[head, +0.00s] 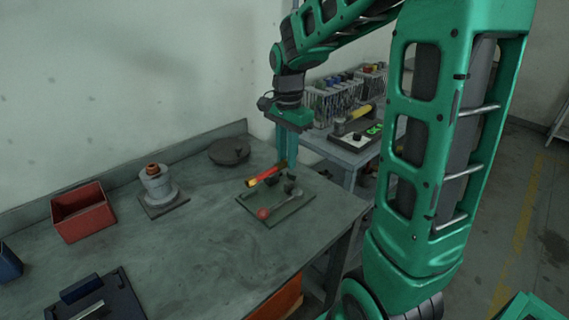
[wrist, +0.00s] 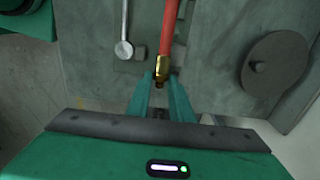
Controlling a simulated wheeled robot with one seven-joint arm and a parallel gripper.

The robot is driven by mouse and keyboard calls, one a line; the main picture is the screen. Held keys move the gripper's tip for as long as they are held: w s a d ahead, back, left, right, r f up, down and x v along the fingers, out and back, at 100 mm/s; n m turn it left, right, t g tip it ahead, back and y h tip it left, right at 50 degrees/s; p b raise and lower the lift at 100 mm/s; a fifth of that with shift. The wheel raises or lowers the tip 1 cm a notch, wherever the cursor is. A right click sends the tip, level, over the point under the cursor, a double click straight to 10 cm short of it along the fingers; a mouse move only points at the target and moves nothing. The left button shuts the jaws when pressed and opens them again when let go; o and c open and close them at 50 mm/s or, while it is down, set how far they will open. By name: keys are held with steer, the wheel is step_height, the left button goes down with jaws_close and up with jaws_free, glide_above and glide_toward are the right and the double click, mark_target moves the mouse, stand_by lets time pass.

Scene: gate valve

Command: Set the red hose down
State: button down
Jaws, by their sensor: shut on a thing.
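The red hose (head: 268,176) is a short red length with a brass end fitting. My gripper (head: 284,165) is shut on the hose, over the workbench near the back edge of a flat plate. In the wrist view, the red hose (wrist: 168,28) runs up out of the picture. Its brass fitting (wrist: 162,67) sits between the fingertips of my gripper (wrist: 160,80). I cannot tell whether the hose touches the plate or hangs just above it. Its far end is hidden in the wrist view.
The plate (head: 276,220) carries a lever with a red knob (head: 263,213) and small dark blocks. A dark disc (head: 229,151), a grey flanged stub (head: 157,184) and a red bin (head: 83,211) stand on the workbench (head: 200,255). A side table with racks (head: 335,97) is behind. The bench's middle front is clear.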

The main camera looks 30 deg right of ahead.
mark_target(286, 166)
steer(key=shift+f, duration=1.25)
steer(key=shift+f, duration=0.6)
steer(key=c, duration=1.6)
jaws_free()
steer(key=shift+o, duration=0.2)
step_height(286, 166, up, 13)
steer(key=s+d+f+n, duration=0.2)
steer(key=s+f+n, duration=0.2)
steer(key=s, duration=0.8)
steer(key=s+d+f+n, duration=0.2)
steer(key=s+f+n, duration=0.3)
steer(key=s, duration=0.8)
steer(key=shift+f, duration=0.45)
